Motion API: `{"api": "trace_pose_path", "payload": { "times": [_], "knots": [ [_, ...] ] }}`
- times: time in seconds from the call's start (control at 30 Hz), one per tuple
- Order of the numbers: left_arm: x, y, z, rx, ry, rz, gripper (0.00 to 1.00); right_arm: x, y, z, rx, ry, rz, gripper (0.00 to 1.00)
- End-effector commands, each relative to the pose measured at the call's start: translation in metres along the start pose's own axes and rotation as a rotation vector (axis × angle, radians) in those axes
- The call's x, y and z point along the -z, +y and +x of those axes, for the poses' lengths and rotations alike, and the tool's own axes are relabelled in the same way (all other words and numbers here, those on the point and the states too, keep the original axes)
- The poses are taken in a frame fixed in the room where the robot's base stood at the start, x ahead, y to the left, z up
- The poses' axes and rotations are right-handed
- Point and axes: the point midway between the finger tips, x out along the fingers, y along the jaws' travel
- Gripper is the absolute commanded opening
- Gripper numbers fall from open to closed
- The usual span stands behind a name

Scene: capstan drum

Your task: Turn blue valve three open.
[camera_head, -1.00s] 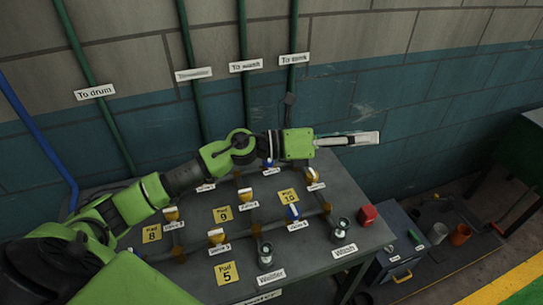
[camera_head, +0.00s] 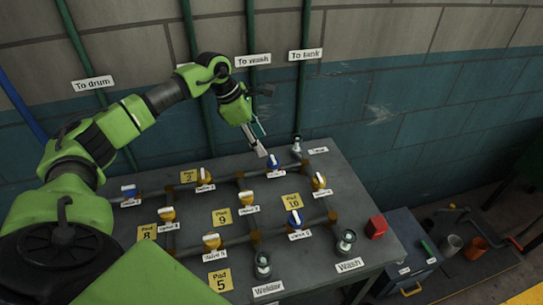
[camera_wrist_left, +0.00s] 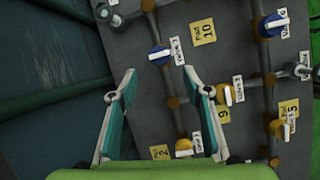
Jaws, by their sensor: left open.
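Blue valve three (camera_head: 273,160) sits on the back pipe run of the grey table, with a white bar handle. In the left wrist view, blue valve three (camera_wrist_left: 158,56) shows beside its "Valve 3" label, and its handle lies roughly across the pipe. My left gripper (camera_head: 262,150) reaches down from behind and slightly left of the valve. Its two fingers are spread and empty in the left wrist view (camera_wrist_left: 160,85). There the valve appears between and beyond the fingertips, apart from them. My right gripper is not in view.
Yellow valves, such as one by Pad 10 (camera_head: 319,181), stand close by on the pipes. Another blue valve (camera_head: 295,219) is nearer the front. Gauge-like fittings (camera_head: 263,262) and a red block (camera_head: 376,227) are at the front and right. The wall with green pipes is behind.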

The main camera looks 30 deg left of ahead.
Motion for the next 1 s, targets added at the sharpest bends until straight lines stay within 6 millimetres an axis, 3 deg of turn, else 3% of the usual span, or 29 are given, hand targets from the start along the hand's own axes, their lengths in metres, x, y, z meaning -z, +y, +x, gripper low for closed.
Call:
{"api": "trace_pose_path", "payload": {
  "times": [0.2,0.4,0.6,0.87,1.0],
  "knots": [
    [-0.001,-0.002,0.046,0.005,0.001,-0.001,0.45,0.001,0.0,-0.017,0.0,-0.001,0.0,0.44],
    [-0.002,-0.001,0.078,0.003,-0.001,-0.001,0.45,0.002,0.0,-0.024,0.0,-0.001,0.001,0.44],
    [-0.001,-0.001,0.091,0.001,0.0,0.001,0.45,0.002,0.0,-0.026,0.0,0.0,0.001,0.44],
    [0.0,-0.001,0.093,0.001,-0.001,0.001,0.45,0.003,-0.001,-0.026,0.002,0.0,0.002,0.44],
    [-0.001,-0.001,0.092,0.001,-0.001,0.001,0.11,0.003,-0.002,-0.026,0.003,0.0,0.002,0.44]
  ]
}}
